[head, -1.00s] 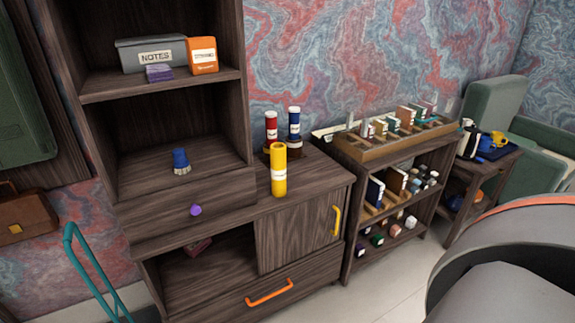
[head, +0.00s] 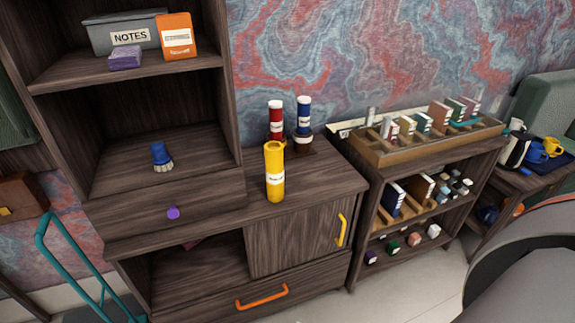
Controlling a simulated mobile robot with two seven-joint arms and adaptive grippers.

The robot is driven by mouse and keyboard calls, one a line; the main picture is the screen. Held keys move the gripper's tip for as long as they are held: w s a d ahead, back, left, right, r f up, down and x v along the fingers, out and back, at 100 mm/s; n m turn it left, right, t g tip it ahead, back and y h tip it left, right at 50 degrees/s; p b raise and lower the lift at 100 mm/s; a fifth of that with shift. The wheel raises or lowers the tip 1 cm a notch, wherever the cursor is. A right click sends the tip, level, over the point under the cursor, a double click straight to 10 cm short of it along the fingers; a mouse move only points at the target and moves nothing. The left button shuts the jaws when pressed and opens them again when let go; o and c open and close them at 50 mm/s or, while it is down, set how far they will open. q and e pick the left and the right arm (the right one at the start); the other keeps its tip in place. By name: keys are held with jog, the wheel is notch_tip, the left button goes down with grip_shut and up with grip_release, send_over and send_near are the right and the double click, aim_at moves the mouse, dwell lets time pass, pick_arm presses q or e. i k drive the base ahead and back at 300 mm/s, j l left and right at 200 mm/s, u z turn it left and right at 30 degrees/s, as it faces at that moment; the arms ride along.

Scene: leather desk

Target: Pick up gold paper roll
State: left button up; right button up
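The gold paper roll (head: 275,172) is a yellow-gold upright cylinder with a white label. It stands near the front edge of the dark wood cabinet top (head: 322,178), in front of a red roll (head: 276,120) and a blue roll (head: 304,116). The red and blue rolls stand upright in a dark holder at the back. Neither of my grippers shows in the head view.
An open shelf unit rises left of the roll, with a blue brush (head: 161,157) inside. A rack of books and bottles (head: 430,140) stands to the right. An orange handle (head: 262,297) and a yellow handle (head: 341,230) stick out from the cabinet front.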

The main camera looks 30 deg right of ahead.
aim_at(273, 150)
jog(key=i+l, duration=0.1)
jog(key=l, duration=0.4)
jog(key=i+l, duration=0.15)
jog(key=l, duration=0.3)
jog(key=i+l, duration=0.1)
jog(key=l, duration=0.4)
jog(key=i+l, duration=0.1)
jog(key=l, duration=0.4)
